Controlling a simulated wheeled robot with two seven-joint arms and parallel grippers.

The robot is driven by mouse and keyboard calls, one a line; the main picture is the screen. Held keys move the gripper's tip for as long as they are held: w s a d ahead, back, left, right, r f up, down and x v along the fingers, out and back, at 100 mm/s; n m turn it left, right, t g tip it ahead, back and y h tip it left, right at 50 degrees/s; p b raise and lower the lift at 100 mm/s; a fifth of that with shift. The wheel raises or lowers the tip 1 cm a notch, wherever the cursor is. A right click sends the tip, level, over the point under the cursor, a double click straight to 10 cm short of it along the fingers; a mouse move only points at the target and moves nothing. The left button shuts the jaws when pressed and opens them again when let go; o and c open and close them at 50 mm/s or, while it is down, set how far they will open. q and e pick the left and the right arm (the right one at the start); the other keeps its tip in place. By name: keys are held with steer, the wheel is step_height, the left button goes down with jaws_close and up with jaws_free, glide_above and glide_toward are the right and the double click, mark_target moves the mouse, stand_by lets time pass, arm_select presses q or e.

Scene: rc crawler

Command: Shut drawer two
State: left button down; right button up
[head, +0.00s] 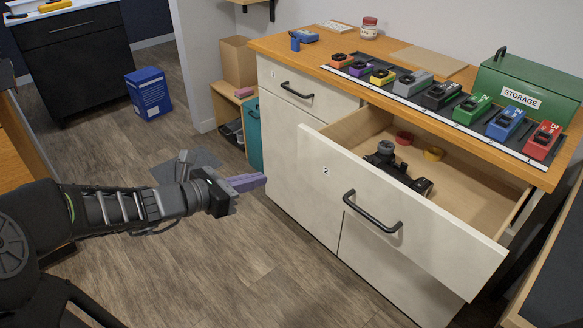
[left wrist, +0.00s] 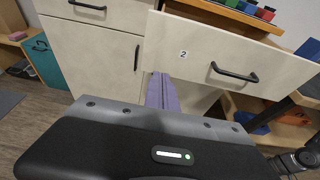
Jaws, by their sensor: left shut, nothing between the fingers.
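Drawer two (head: 315,172), a cream front marked "2" with a black bar handle (head: 372,212), stands pulled out from the cabinet. A dark mechanical part, a red ring and a yellow ring lie inside it. My left gripper (head: 262,181) is shut and empty, its purple fingers together, to the left of the drawer front and apart from it in the head view. In the left wrist view the fingers (left wrist: 162,92) point toward the lower left part of the drawer front (left wrist: 205,50), with the handle (left wrist: 234,73) to their right.
Drawer one (head: 299,90) above left looks shut. The countertop holds a row of several coloured blocks on a strip (head: 400,98), a green STORAGE box (head: 528,85) and a jar (head: 369,28). A blue box (head: 149,93) stands on the floor. The floor before the cabinet is clear.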

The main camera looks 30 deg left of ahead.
arm_select(q)
steer(key=b, duration=0.3)
glide_toward(310, 163)
steer(key=x, duration=0.5)
steer(key=shift+f, duration=0.25)
steer(key=shift+w+d, duration=0.25)
steer(key=shift+w, duration=0.45)
